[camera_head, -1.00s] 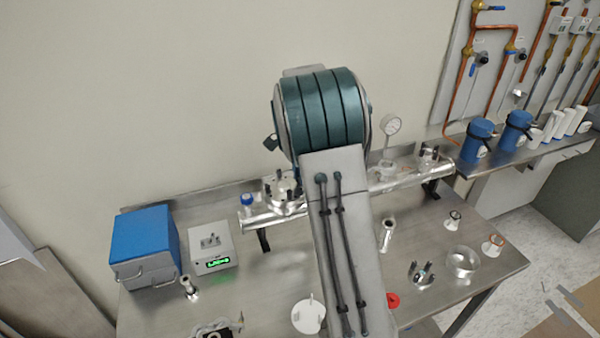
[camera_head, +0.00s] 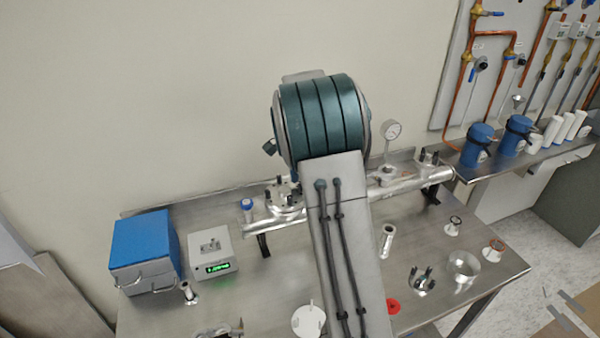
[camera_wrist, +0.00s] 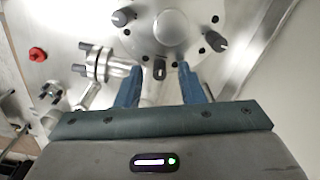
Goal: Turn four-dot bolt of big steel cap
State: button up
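In the wrist view the big steel cap (camera_wrist: 188,12) is a round, shiny plate with a raised centre and dark bolts near its rim. One bolt (camera_wrist: 159,70) at the cap's near edge lies between my fingertips in the picture. Other bolts show at upper left (camera_wrist: 122,17) and right (camera_wrist: 217,40). Dot marks are too small to read. My gripper (camera_wrist: 162,78) has its two blue fingers apart, and I cannot tell whether either touches the bolt. In the head view my arm hides the gripper; a steel flange with dark bolts (camera_head: 284,196) shows just left of the arm.
A horizontal steel tube (camera_head: 400,183) with a gauge (camera_head: 392,131) runs along the back of the bench. A blue box (camera_head: 142,243) and a display unit (camera_head: 211,252) stand left. Loose steel fittings lie at the front right. In the wrist view a small flanged pipe (camera_wrist: 101,66) is left of the fingers.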

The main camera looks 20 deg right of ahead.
notch_tip(320, 180, up, 14)
jog(key=b, duration=0.1)
jog(key=shift+f, duration=0.15)
dwell(0.4)
jog(key=n+t+y+b, duration=0.1)
jog(key=n+t+b, duration=0.3)
jog(key=n+b, duration=0.9)
send_near(279, 175)
jog(key=w+f+n+p, duration=0.1)
jog(key=f, duration=0.1)
jog(key=w+f+n+p, duration=0.1)
jog(key=f, duration=0.2)
jog(key=f+n+p, duration=0.1)
jog(key=f+n, duration=0.1)
jog(key=f, duration=0.1)
jog(key=shift+w+a+f+p, duration=0.2)
jog(key=shift+w+a+p, duration=0.15)
jog(key=shift+w+a, duration=0.05)
grip_shut()
